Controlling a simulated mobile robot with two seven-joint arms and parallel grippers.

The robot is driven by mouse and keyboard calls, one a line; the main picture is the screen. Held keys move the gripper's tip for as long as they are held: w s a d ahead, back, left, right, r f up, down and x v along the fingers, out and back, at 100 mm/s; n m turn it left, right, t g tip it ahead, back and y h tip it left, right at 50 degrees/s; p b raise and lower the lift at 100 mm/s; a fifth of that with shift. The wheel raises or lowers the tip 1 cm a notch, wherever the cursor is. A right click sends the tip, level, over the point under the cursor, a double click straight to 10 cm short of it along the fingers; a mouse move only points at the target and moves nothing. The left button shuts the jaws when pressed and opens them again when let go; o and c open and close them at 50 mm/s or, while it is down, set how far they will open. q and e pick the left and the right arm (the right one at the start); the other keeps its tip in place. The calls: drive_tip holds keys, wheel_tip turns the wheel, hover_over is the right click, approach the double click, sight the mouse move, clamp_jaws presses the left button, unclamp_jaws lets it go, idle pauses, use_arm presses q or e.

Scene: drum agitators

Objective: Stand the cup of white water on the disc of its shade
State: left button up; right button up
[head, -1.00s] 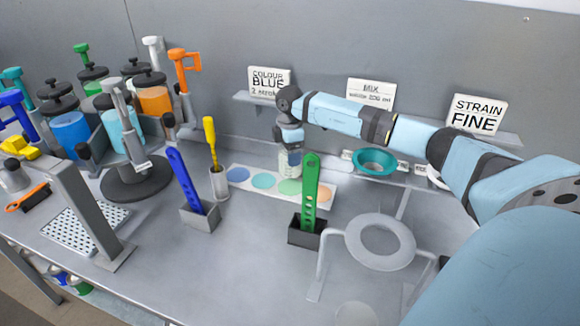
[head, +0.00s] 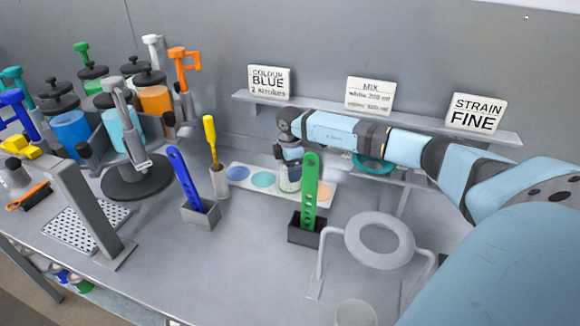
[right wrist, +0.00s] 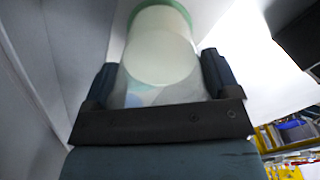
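The clear cup of whitish water (head: 289,180) is upright at the strip of coloured discs (head: 231,184), in front of the green disc. My right gripper (head: 289,160) is shut around it from above. In the right wrist view the cup (right wrist: 160,55) fills the space between the two fingers of my right gripper (right wrist: 160,78), and a green edge shows beyond it. The blue disc (head: 238,174), teal disc (head: 263,180) and orange disc (head: 324,192) are bare. I cannot tell whether the cup touches the strip. My left gripper is out of view.
A green slotted tool (head: 310,190) in a black holder stands just in front of the cup. A yellow-handled tool (head: 210,135) and blue tool (head: 184,178) stand left. A grey ring stand (head: 352,235) is at right. A shelf with signs (head: 330,115) runs behind.

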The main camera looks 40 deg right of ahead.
drive_tip(key=shift+o, duration=1.1)
drive_tip(key=shift+r, duration=0.15)
wheel_tip(320, 180, up, 12)
drive_tip(key=b, duration=0.1)
